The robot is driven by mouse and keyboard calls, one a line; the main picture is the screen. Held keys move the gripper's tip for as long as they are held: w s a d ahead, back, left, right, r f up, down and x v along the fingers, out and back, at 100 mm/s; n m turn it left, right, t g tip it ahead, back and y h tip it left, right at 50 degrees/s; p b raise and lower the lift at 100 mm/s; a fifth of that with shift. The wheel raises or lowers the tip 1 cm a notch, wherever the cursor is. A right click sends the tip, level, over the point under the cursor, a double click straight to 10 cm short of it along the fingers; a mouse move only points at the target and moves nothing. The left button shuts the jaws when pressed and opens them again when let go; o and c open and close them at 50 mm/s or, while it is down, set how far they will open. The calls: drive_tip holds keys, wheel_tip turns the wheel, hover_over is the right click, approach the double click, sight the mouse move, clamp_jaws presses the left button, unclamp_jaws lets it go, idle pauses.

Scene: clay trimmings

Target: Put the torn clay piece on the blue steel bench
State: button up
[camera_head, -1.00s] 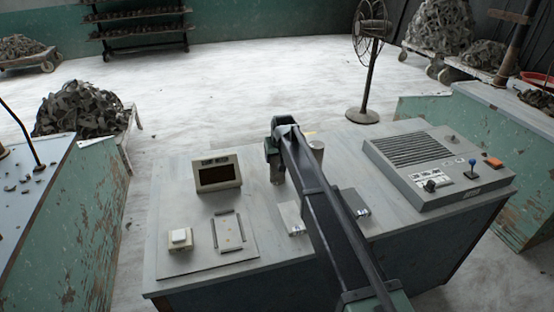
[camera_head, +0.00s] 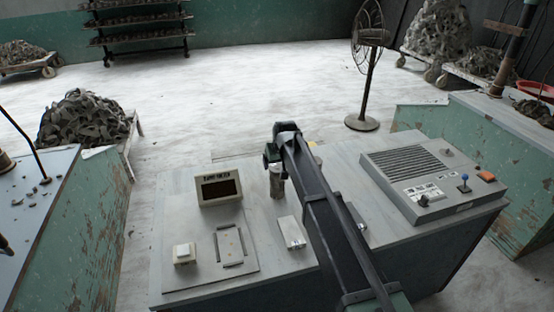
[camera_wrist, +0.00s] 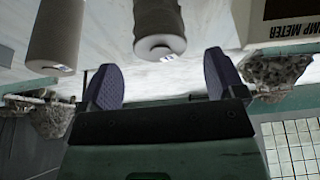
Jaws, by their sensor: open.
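No single torn clay piece can be picked out for sure. Small grey clay scraps (camera_head: 38,190) lie scattered on the blue-grey top of the left bench (camera_head: 42,225), whose sides are chipped green. I cannot tell whether this is the blue steel bench. My gripper (camera_wrist: 162,84) is open in the wrist view, with nothing between its two dark fingers. Two grey cylinders, one at the left (camera_wrist: 56,35) and one in the middle (camera_wrist: 159,25), show beyond the fingers, apart from them. In the head view my arm hides most of the gripper, above the middle control desk.
The control desk (camera_head: 175,225) carries an amp meter (camera_head: 218,188), a grey cylinder (camera_head: 277,184), a switch (camera_head: 185,254) and a grilled console (camera_head: 425,180). A fan (camera_head: 369,60) stands behind. A heaped cart (camera_head: 85,118) stands behind the left bench. White floor is open behind the desk.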

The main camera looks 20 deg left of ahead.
drive_tip(key=p+v, duration=0.2)
drive_tip(key=v, duration=0.3)
drive_tip(key=shift+r+p, duration=0.1)
drive_tip(key=shift+p, duration=0.25)
drive_tip(key=s+d+m+h, duration=0.1)
drive_tip(key=s+d, duration=0.3)
drive_tip(key=d, duration=0.5)
drive_tip(key=s+d+f+m+g, duration=0.15)
drive_tip(key=s+d, duration=0.25)
drive_tip(key=d, duration=0.6)
drive_tip(key=s+d+m+h, duration=0.1)
drive_tip(key=s+d, duration=0.3)
drive_tip(key=d, duration=0.5)
drive_tip(key=s+d+m+g, duration=0.2)
drive_tip(key=s+d+m, duration=0.2)
drive_tip(key=s+d, duration=1.3)
drive_tip(key=shift+d+h, duration=0.25)
drive_tip(key=shift+h, duration=0.15)
drive_tip(key=shift+r, duration=0.1)
